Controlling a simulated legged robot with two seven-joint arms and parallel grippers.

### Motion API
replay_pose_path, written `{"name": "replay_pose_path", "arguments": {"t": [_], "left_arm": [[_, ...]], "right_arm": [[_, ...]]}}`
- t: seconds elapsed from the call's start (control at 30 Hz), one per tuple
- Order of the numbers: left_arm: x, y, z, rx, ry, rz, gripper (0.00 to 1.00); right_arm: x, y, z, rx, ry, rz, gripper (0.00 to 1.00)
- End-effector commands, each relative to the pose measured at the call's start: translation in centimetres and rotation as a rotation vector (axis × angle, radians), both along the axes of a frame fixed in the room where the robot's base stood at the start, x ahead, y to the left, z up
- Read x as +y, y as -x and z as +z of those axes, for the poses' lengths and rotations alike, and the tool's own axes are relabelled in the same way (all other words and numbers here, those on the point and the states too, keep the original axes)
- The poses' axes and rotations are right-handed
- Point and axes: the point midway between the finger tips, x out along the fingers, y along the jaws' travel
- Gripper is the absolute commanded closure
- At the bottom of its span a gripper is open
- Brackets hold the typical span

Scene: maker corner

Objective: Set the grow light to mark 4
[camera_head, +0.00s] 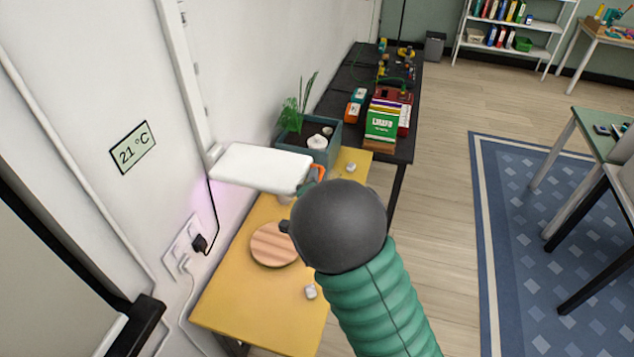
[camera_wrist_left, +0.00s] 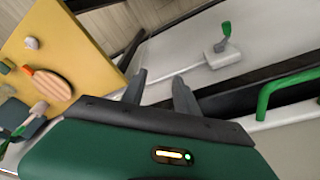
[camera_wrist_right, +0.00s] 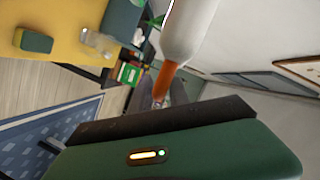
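The grow light (camera_head: 262,167) is a white flat panel jutting from the wall over the yellow table, with a purple glow beneath. Its orange handle (camera_head: 318,172) is at the panel's right end. My right gripper (camera_wrist_right: 168,88) is at this handle, mostly hidden behind my dark wrist in the head view. The white vertical rail (camera_head: 184,75) runs up the wall; I cannot read any marks. My left gripper (camera_wrist_left: 158,82) is open and empty, outside the head view.
The yellow table (camera_head: 235,305) holds a round wooden board (camera_head: 270,246), small white items and a planter (camera_head: 318,155). A black bench (camera_head: 345,95) with books stands behind. A green handle (camera_wrist_left: 275,92) and a grey box with green lever (camera_wrist_left: 222,53) are near my left gripper.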

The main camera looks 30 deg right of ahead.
Motion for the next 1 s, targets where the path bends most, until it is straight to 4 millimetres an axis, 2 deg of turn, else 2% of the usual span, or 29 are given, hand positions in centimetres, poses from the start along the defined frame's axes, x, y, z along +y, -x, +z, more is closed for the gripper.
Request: {"name": "replay_pose_path", "arguments": {"t": [0.23, 0.4, 1.0], "left_arm": [[0.0, 0.02, -0.01, 0.0, 0.0, 0.0, 0.64], [0.0, 0.02, -0.01, 0.0, 0.0, 0.0, 0.64], [0.0, 0.01, -0.04, 0.0, 0.0, 0.0, 0.64]], "right_arm": [[-0.13, -0.12, -0.01, 0.0, 0.0, 0.0, 0.78], [-0.11, -0.19, -0.08, 0.001, 0.0, -0.001, 0.99], [0.06, -0.24, -0.31, 0.006, -0.001, 0.004, 1.0]]}}
